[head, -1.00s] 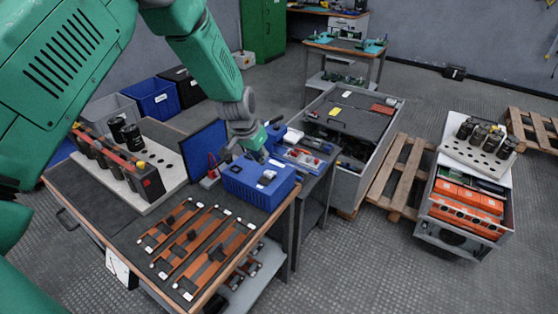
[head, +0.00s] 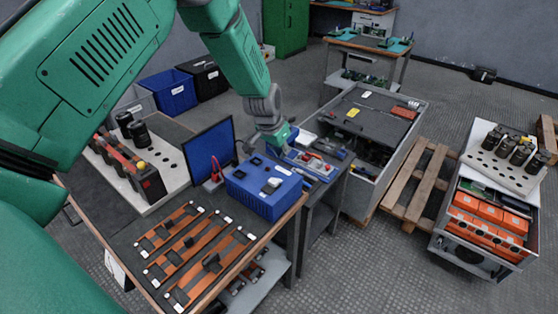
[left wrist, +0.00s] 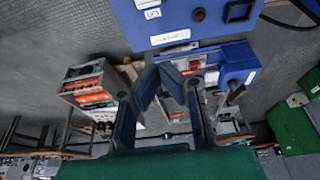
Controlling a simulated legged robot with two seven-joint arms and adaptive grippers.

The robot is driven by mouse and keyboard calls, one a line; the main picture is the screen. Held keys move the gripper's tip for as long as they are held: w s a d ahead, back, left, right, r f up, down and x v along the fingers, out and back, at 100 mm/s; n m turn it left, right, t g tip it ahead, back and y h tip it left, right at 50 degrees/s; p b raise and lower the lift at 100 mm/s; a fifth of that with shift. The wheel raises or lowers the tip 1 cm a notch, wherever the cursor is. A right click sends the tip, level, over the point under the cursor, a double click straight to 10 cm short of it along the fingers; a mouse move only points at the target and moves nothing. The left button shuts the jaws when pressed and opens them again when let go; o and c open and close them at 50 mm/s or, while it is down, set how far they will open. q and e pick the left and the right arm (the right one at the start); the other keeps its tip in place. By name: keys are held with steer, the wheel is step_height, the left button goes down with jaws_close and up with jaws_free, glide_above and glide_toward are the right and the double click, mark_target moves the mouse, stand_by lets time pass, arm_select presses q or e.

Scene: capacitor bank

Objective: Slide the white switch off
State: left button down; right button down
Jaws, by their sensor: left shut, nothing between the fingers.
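A blue box (head: 262,200) stands on the near workbench, at its right end. On its top is a small white switch-like piece (head: 271,186), with black pieces and a white label nearby. I cannot tell which way the switch is set. My left gripper (head: 284,147) is beyond the box's back right edge in the head view, apart from the switch. It is shut and empty. My right gripper is not in view.
Copper-coloured bars (head: 184,243) lie on the bench's front. A grey cabinet (head: 375,130) and a wooden pallet (head: 425,180) stand to the right.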

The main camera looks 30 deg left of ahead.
mark_target(272, 182)
arm_select(q)
steer(key=x, duration=0.8)
steer(key=shift+s, duration=0.1)
steer(key=shift+s+f, duration=0.2)
steer(key=s, duration=0.1)
steer(key=s+p, duration=0.1)
steer(key=s, duration=0.1)
steer(key=shift+s+a+r, duration=0.15)
steer(key=shift+a, duration=0.05)
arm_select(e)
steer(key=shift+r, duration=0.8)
arm_select(q)
steer(key=shift+s, duration=0.1)
steer(key=shift+s+p, duration=0.3)
steer(key=shift+p, duration=0.05)
steer(key=shift+s, duration=1.2)
steer(key=shift+a+f, duration=0.1)
steer(key=shift+f, duration=0.1)
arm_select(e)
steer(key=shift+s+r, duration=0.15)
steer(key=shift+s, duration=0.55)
